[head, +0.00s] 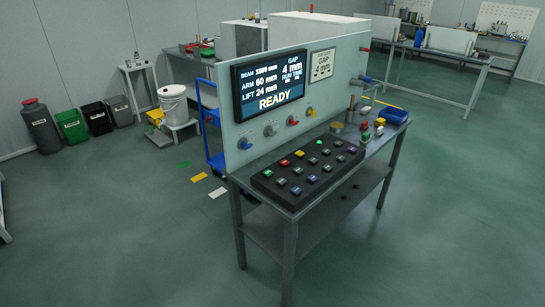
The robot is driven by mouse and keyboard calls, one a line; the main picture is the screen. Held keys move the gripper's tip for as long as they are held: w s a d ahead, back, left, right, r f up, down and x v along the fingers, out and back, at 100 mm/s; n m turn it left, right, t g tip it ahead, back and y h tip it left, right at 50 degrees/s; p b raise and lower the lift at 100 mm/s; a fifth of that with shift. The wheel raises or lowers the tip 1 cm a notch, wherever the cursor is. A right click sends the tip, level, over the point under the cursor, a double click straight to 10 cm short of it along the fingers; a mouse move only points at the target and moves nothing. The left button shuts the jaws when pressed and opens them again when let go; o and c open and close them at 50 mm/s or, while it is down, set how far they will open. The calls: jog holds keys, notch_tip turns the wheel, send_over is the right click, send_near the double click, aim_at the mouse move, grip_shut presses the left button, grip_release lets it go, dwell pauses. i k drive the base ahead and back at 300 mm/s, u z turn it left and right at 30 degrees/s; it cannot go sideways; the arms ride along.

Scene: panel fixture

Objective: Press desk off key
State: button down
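A black key desk (262,185) lies on the metal table in front of an upright panel. It carries several small square keys in rows. Among them are a red key (285,162), a yellow key (299,153) and a bright green key (319,142). Other keys are grey, blue or purple. Any key labels are too small to read, so I cannot tell which is the off key. A screen (270,86) on the panel reads READY, with BEAM, ARM, LIFT and GAP values. My gripper is not in view.
The panel (232,140) has several coloured knobs below the screen. Wooden and metal cylinders, small coloured blocks and a blue bin (393,115) stand at the table's right end. A blue cart (212,150) is behind left. The floor in front (150,240) is clear.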

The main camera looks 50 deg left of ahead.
aim_at(284, 162)
jog(key=u, duration=1.85)
jog(key=i, duration=0.15)
jog(key=z, duration=0.1)
